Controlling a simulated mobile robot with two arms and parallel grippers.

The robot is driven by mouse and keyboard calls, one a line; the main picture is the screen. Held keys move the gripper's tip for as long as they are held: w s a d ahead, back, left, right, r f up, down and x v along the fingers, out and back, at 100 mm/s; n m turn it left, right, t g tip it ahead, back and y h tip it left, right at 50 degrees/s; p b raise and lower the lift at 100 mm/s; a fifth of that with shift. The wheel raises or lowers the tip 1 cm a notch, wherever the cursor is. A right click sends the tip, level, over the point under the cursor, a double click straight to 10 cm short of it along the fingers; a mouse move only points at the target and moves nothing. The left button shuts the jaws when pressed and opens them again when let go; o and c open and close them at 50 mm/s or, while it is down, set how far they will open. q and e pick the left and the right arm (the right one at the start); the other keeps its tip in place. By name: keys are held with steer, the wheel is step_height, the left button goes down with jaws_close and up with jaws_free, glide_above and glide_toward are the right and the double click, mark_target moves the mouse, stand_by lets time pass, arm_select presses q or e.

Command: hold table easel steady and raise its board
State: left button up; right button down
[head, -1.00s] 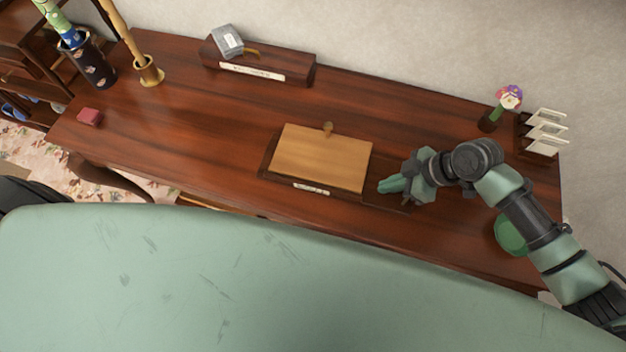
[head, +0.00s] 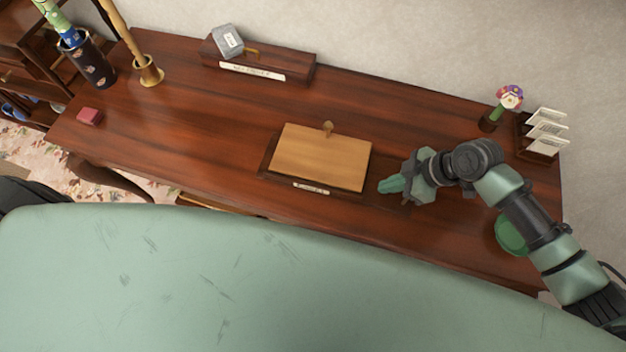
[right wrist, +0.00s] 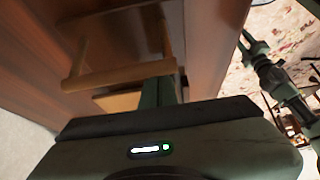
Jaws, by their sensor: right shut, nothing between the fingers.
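The table easel's tan board (head: 320,155) lies nearly flat on its dark wooden base (head: 268,172) in the head view, with a small knob (head: 327,127) at its far edge. My right gripper (head: 384,186) is shut and empty just right of the board, pointing at its right side. A small gap shows between them. In the right wrist view my shut fingers (right wrist: 160,92) are beside a tan wooden edge (right wrist: 125,75), which looks like the board. My left gripper (right wrist: 246,43) shows small and dark at the right of that view, away from the easel; its jaw state is unclear.
A dark box with a grey item (head: 228,41) stands at the back. A flower (head: 509,97) and a letter rack (head: 540,148) stand back right; a green round object (head: 510,236) is near my right arm.

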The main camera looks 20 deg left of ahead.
steer(key=shift+f+b, duration=0.6)
steer(key=shift+f, duration=0.35)
steer(key=shift+s+f, duration=0.1)
steer(key=shift+s, duration=0.1)
stand_by(0.6)
